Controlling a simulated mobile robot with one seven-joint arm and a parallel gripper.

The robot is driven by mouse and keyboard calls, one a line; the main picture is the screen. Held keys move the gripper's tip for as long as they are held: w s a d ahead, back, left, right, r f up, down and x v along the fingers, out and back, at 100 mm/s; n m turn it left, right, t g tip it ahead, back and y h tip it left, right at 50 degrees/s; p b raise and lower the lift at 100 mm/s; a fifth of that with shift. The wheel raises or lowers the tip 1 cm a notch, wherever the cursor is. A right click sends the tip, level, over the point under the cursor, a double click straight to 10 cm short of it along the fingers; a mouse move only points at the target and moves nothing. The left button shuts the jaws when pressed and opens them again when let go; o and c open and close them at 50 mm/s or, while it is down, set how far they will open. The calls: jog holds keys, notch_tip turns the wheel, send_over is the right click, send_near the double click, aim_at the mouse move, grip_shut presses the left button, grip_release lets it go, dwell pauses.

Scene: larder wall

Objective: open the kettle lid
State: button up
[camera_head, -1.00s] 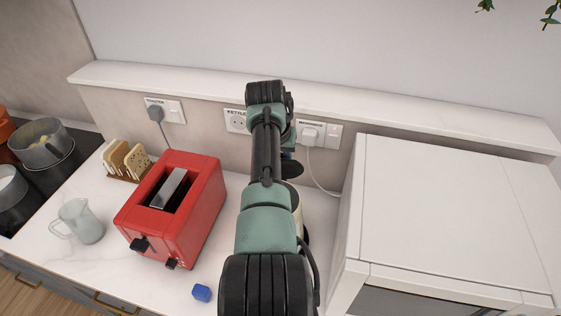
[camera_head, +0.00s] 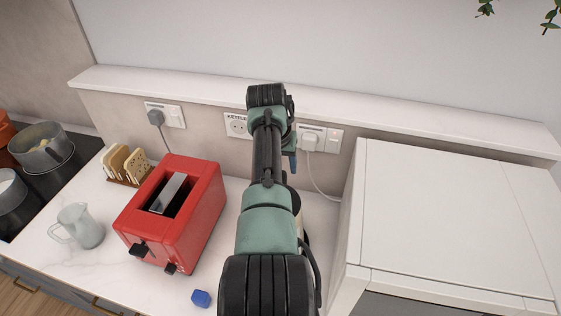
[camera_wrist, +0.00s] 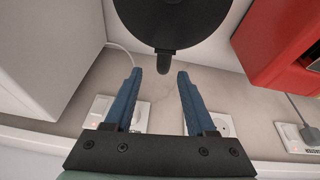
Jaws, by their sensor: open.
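In the wrist view a black round lid (camera_wrist: 182,18) with a short tab (camera_wrist: 163,62) shows at the top, partly cut off by the frame edge. My gripper (camera_wrist: 158,71) is open, its two blue fingers apart and empty. The tab lies just beyond the fingertips, between them in the picture; I cannot tell if they touch. In the head view my arm hides most of the kettle; only a cream sliver (camera_head: 296,201) shows beside it. A blue finger of my gripper (camera_head: 292,160) shows right of the arm. I cannot tell whether the lid is raised.
A red toaster (camera_head: 172,212) stands left of my arm, and a white appliance (camera_head: 455,220) stands close on the right. Wall sockets (camera_head: 312,140) and a ledge (camera_head: 330,112) are behind. A glass jug (camera_head: 80,226), toast rack (camera_head: 128,163) and blue block (camera_head: 201,298) are further left.

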jog(key=shift+r, duration=0.1)
jog(key=b+v, duration=0.3)
jog(key=v, duration=0.9)
jog(key=shift+r, duration=0.4)
jog(key=shift+s, duration=0.1)
